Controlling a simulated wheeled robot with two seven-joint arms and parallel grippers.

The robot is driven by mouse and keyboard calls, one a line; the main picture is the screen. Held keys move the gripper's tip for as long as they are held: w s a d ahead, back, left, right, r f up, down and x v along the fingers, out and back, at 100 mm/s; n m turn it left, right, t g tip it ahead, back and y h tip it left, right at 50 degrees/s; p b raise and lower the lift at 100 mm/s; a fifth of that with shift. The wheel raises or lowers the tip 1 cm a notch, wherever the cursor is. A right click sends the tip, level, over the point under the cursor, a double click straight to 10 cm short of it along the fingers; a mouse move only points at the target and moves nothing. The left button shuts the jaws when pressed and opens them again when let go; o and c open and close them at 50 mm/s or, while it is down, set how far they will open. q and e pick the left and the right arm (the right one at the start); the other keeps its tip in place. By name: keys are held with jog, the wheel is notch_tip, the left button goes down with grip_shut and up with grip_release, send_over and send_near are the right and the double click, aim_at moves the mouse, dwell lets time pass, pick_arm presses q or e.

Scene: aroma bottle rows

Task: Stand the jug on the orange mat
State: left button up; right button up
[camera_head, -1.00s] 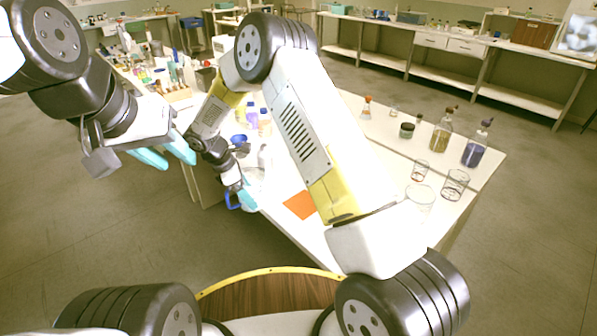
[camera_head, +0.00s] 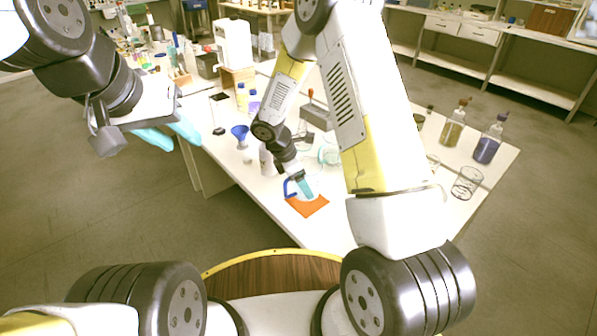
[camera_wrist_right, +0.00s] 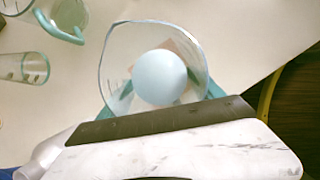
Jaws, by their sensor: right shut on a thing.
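The jug (camera_head: 289,187) is clear, with a blue handle, and is in my right gripper (camera_head: 304,185). In the head view it is over the orange mat (camera_head: 312,208). I cannot tell whether its base touches the mat. In the right wrist view I look into the jug (camera_wrist_right: 122,48) from above; a pale blue round shape shows inside it. My right gripper's teal fingers show through the glass, partly hidden by my wrist. My left gripper (camera_head: 170,134) is open and empty, off to the left and away from the table.
A teal-handled glass vessel (camera_head: 328,152) stands behind the mat, near a blue funnel (camera_head: 240,134) and a white bottle (camera_head: 266,160). Stoppered bottles with amber liquid (camera_head: 453,128) and purple liquid (camera_head: 487,146) stand at right. The table's front edge is close to the mat.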

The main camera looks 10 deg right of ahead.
jog(key=shift+s+d+f, duration=0.1)
jog(key=shift+d, duration=0.1)
jog(key=shift+f, duration=1.7)
jog(key=o, duration=1.7)
jog(key=shift+f, duration=0.1)
